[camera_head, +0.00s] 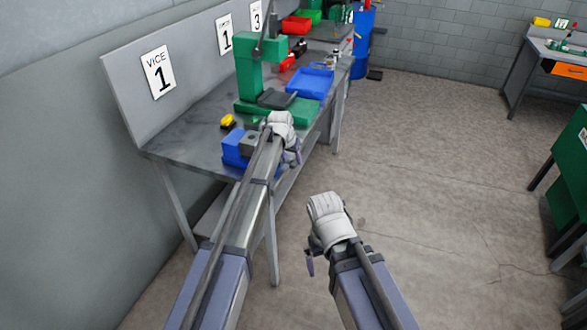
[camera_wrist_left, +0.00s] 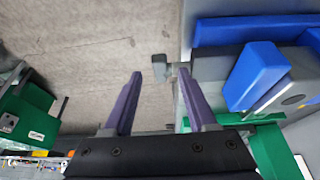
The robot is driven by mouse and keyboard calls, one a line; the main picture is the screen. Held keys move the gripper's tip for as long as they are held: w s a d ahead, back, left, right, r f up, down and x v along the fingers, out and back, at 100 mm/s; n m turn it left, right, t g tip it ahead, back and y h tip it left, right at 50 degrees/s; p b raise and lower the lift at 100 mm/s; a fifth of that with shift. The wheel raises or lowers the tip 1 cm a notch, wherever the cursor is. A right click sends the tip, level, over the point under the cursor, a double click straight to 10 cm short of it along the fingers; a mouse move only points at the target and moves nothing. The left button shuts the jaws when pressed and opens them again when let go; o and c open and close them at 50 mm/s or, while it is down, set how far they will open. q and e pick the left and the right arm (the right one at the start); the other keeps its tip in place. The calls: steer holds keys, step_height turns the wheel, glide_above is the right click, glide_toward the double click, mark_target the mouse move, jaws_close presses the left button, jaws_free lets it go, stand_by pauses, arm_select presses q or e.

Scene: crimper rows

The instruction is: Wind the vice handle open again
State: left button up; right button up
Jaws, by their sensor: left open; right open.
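The blue vice (camera_head: 235,148) sits at the near end of the grey workbench, below the "VICE 1" sign. It also shows in the left wrist view (camera_wrist_left: 258,76), with grey jaws. A grey vice handle (camera_wrist_left: 160,68) sticks out from its front end in the left wrist view. My left gripper (camera_head: 296,158) is beside the vice's front, over the bench edge. Its purple fingers (camera_wrist_left: 160,80) are open, with the handle just beyond and between the tips; contact cannot be told. In the head view my left arm hides the handle. My right gripper (camera_head: 310,265) is open and empty over the floor.
A green press (camera_head: 248,80) stands behind the vice on the workbench (camera_head: 185,140), with a blue tray (camera_head: 310,83) beside it. A small yellow object (camera_head: 227,121) lies near the vice.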

mark_target(293, 164)
arm_select(q)
steer(key=b+x, duration=0.4)
steer(key=x, duration=0.1)
steer(key=shift+f, duration=0.1)
jaws_close()
stand_by(0.4)
